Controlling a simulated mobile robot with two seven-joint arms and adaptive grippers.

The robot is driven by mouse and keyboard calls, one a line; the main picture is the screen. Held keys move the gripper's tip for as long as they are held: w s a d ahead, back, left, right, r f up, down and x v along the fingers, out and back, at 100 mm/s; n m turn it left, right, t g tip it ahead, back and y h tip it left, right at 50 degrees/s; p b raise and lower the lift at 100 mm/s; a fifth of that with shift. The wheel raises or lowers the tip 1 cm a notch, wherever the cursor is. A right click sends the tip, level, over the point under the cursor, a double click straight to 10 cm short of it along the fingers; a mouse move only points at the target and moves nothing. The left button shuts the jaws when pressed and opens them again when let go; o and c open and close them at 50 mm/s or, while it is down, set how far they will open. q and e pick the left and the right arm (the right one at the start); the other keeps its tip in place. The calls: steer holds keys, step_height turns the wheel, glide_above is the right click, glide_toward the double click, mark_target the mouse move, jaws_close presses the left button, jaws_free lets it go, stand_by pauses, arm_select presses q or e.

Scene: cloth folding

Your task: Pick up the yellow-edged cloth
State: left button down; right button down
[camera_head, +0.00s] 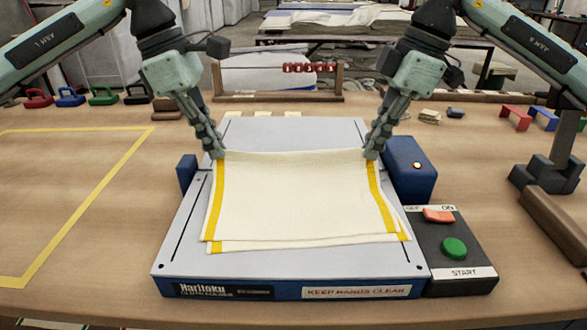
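The cream cloth with yellow edges (298,195) hangs over the flat grey-blue platform (170,255) in the middle of the table. Its far corners are at my two grippers, and its near edge shows two offset layers. My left gripper (218,154) is shut on the far left corner. My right gripper (371,154) is shut on the far right corner. The far edge looks stretched between them and raised above the platform. How high the near part lies over the platform I cannot tell.
A control box (455,270) with a green button (454,248) and an orange switch (438,215) adjoins the platform's right side. A blue box (412,170) stands right of the cloth. A rack with red beads (313,68) stands behind. The yellow-taped area (75,200) at left is clear.

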arm_select(q)
steer(key=c, duration=1.7)
jaws_free()
steer(key=o, duration=0.6)
steer(key=shift+o, duration=0.2)
steer(key=o, duration=0.7)
steer(key=shift+c, duration=0.2)
